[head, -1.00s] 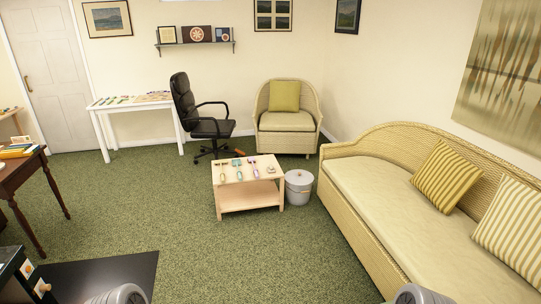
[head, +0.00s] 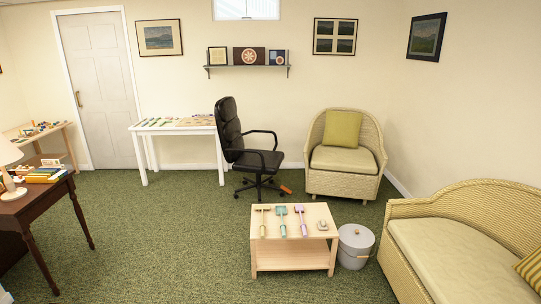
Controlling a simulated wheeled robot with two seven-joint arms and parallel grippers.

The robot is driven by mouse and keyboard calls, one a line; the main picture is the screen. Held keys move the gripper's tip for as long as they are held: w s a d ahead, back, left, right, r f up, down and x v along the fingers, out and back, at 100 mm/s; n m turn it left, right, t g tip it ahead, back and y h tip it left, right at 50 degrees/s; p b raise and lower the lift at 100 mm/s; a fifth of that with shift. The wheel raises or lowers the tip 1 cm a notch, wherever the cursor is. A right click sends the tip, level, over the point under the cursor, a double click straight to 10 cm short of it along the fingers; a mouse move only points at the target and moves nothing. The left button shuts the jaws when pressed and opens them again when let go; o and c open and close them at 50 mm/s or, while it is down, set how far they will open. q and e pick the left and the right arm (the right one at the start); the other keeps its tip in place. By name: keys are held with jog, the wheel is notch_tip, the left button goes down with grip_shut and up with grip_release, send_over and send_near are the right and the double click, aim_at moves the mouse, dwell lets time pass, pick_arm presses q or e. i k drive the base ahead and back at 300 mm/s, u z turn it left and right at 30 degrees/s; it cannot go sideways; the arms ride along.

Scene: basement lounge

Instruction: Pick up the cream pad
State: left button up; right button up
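I cannot make out with certainty a cream pad in the head view. The low light-wood coffee table (head: 294,253) stands ahead, right of centre. On its top lie a cream-tan long-handled tool (head: 262,219), a teal one (head: 282,219) and a purple-pink one (head: 302,219), side by side. A small greyish-beige item (head: 322,225) lies at the right of the top, too small to identify. Neither of my grippers is in view.
A grey lidded bin (head: 355,246) stands against the table's right side. The wicker sofa (head: 440,236) is at right, a black office chair (head: 252,150) and wicker armchair (head: 345,160) behind. A dark desk (head: 40,205) is at left. Green carpet (head: 165,240) is open at centre left.

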aim_at(323, 224)
jog(key=z, duration=0.05)
jog(key=i, duration=2)
jog(key=z, duration=1.05)
jog(key=i, duration=1.65)
jog(key=z, duration=0.6)
